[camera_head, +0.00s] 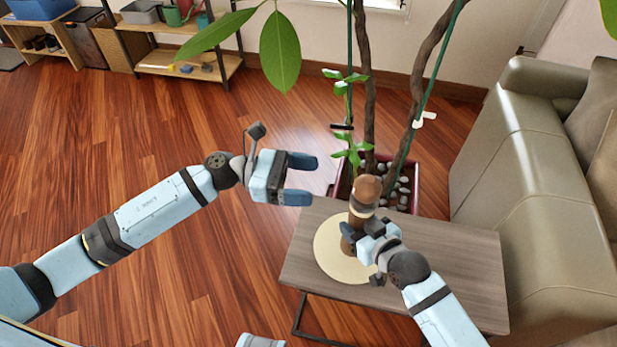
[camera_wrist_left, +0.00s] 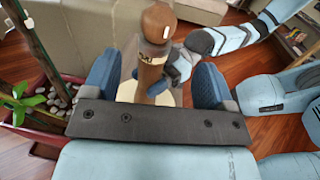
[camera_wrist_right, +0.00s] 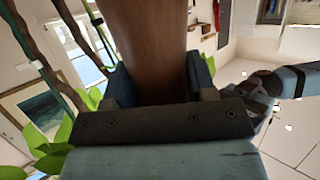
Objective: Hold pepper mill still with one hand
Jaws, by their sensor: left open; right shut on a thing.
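The brown wooden pepper mill (camera_head: 365,190) with a pale band near its top stands upright over a round cream mat (camera_head: 333,262) on the small table. My right gripper (camera_head: 358,235) is shut around its lower body, and the mill's brown body (camera_wrist_right: 150,45) fills the space between the fingers in the right wrist view. My left gripper (camera_head: 300,178) is open and empty, to the left of the mill and apart from it. In the left wrist view the mill (camera_wrist_left: 153,50) shows beyond and between the open fingers. The mill's base is partly hidden by my right gripper.
The grey-brown table (camera_head: 450,260) has bare room on its right side. A potted plant (camera_head: 400,190) with tall trunks and stakes stands just behind the table. A beige sofa (camera_head: 520,180) is at the right. Leaves (camera_head: 280,50) hang above my left gripper. Open wooden floor lies left.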

